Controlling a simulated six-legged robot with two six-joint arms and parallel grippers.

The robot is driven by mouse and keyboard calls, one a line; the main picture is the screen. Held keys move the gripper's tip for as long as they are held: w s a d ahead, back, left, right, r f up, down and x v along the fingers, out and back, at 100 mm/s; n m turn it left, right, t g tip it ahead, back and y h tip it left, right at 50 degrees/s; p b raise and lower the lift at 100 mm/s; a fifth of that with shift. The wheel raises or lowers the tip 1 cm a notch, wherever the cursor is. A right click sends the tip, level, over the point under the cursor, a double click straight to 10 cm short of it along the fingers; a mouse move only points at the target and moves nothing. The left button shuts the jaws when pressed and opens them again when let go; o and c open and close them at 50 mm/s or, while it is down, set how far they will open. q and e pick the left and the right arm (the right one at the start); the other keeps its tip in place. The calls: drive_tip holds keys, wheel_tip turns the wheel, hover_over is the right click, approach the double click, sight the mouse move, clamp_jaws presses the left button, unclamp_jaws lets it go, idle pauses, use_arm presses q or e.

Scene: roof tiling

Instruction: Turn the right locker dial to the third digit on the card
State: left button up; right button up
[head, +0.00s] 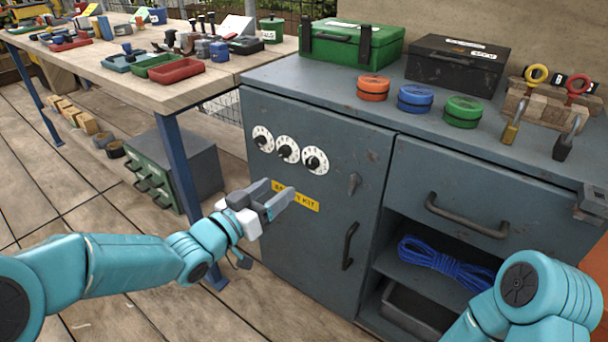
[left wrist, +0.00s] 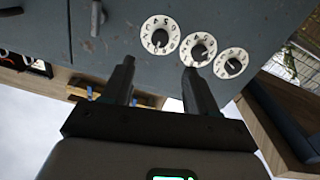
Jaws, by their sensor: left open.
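The right locker dial (head: 315,160) is a white disc with a black knob, at the right of a row of three on the grey locker door. The middle dial (head: 287,149) and left dial (head: 263,139) sit beside it. In the left wrist view the picture is turned over, and the right dial (left wrist: 160,35) is at the left of the row. My left gripper (head: 279,190) is open and empty, below the dials and apart from them. Its fingers also show in the left wrist view (left wrist: 158,67). I cannot make out a digit card. My right gripper is out of view.
A yellow label (head: 296,196), partly behind my left gripper, a latch (head: 354,184) and a black handle (head: 349,246) are on the door. Orange (head: 373,88), blue (head: 415,98) and green (head: 464,110) round tins stand on top. A wooden workbench (head: 190,88) is at left.

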sight(310, 165)
use_arm(q)
drive_tip(key=b+x, duration=0.2)
drive_tip(key=x, duration=0.8)
drive_tip(key=shift+w+d, duration=0.15)
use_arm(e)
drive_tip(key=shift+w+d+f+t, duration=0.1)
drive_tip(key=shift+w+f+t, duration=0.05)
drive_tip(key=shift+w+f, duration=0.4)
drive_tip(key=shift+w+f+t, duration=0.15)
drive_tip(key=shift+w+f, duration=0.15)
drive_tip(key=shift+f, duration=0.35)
use_arm(q)
drive_tip(key=c, duration=1.1)
